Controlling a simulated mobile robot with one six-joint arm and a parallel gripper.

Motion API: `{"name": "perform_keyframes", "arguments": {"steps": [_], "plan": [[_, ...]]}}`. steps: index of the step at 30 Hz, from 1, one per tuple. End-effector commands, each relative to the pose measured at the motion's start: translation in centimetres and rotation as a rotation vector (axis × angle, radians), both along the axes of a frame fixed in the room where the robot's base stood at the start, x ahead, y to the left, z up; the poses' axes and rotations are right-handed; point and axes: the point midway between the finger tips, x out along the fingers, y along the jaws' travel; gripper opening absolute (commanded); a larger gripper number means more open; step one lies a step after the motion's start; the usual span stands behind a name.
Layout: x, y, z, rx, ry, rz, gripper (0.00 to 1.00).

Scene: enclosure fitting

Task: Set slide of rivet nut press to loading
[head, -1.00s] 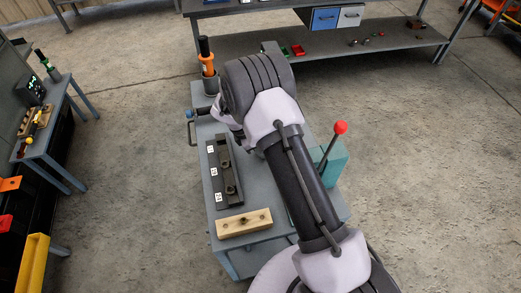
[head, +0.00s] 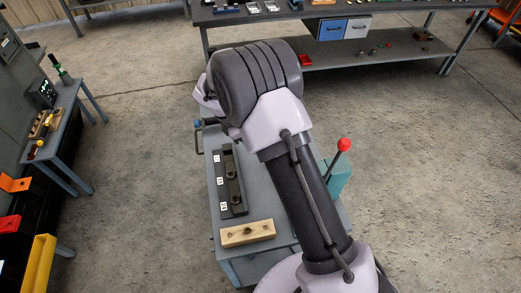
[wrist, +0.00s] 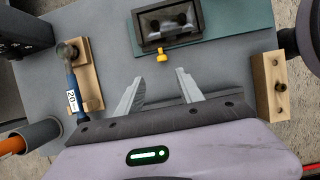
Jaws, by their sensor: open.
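The teal press (head: 338,178) with its red-knobbed lever (head: 343,145) stands on the grey cart, partly behind my arm in the head view. In the wrist view a teal base (wrist: 225,38) carries a dark open-topped frame (wrist: 167,25) with dark round parts inside. A small yellow knob (wrist: 162,55) sits at the frame's near side. I cannot tell for sure which part is the slide or how it is set. My gripper (wrist: 158,88) is open and empty, its fingertips pointing toward the yellow knob and apart from it. The head view hides the gripper behind my arm.
A wooden block with holes (wrist: 270,85) is at the right of the wrist view. A blue-handled tool (wrist: 71,88) lies on another wooden block at left, near an orange-handled tool (wrist: 12,143). A dark labelled rail (head: 229,185) lies on the cart (head: 280,240).

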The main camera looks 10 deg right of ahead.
Motion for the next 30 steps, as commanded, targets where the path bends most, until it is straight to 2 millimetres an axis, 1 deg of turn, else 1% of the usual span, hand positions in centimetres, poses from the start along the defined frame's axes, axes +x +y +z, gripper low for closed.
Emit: {"name": "perform_keyframes", "arguments": {"steps": [1,3,7,10,21,23,25,26,27,29,30], "plan": [[0.0,0.5,1.5,0.0,-0.002,0.001,0.44],[0.0,1.1,2.7,0.0,-0.001,0.0,0.44],[0.0,1.7,4.1,0.0,-0.001,0.0,0.44],[0.0,1.8,4.4,0.0,0.0,0.0,0.44],[0.0,1.8,4.3,0.0,0.0,-0.001,0.44],[-0.2,1.7,4.7,0.009,-0.013,-0.024,0.44],[-1.0,1.3,6.4,0.048,-0.064,-0.117,0.44],[-1.7,1.0,7.5,0.075,-0.097,-0.182,0.44],[-3.0,0.6,9.2,0.12,-0.15,-0.294,0.44],[-5.8,-0.2,11.7,0.202,-0.236,-0.491,0.44],[-8.1,-0.6,13.2,0.264,-0.291,-0.631,0.44]]}}
